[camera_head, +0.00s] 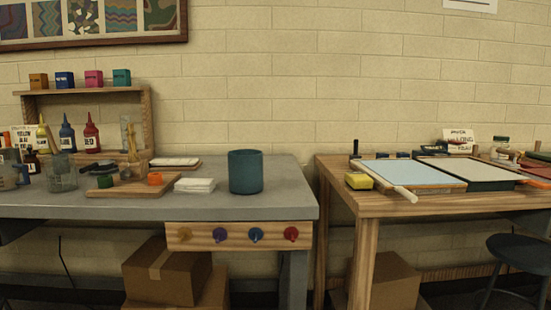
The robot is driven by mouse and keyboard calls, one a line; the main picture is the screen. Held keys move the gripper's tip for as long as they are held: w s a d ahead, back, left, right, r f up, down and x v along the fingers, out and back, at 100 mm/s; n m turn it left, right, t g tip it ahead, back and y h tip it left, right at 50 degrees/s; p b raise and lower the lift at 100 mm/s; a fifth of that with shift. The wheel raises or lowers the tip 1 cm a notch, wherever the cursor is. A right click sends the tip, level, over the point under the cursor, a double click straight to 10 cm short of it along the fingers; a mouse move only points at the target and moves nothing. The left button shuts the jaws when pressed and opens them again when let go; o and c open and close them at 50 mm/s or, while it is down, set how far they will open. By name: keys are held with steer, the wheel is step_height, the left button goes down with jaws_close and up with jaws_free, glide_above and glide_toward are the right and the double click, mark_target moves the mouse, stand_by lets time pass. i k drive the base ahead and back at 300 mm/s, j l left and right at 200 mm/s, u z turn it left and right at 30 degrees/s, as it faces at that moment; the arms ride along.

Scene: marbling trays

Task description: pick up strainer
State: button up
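I cannot make out a strainer for certain in the head view; the small items crowded at the left end of the grey table (225,208) are hard to tell apart. My gripper is not in view.
A teal cylindrical container (246,173) stands near the grey table's right end, beside folded white cloths (195,185). Bottles, including a red one (91,134), and a clear jar (62,173) crowd the left. A gap separates the wooden table (400,206) with shallow trays (413,175). A dark stool (518,250) stands right.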

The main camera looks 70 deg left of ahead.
mark_target(98, 168)
steer(key=u, duration=3.5)
steer(key=i+j, duration=0.15)
steer(key=i+z, duration=0.05)
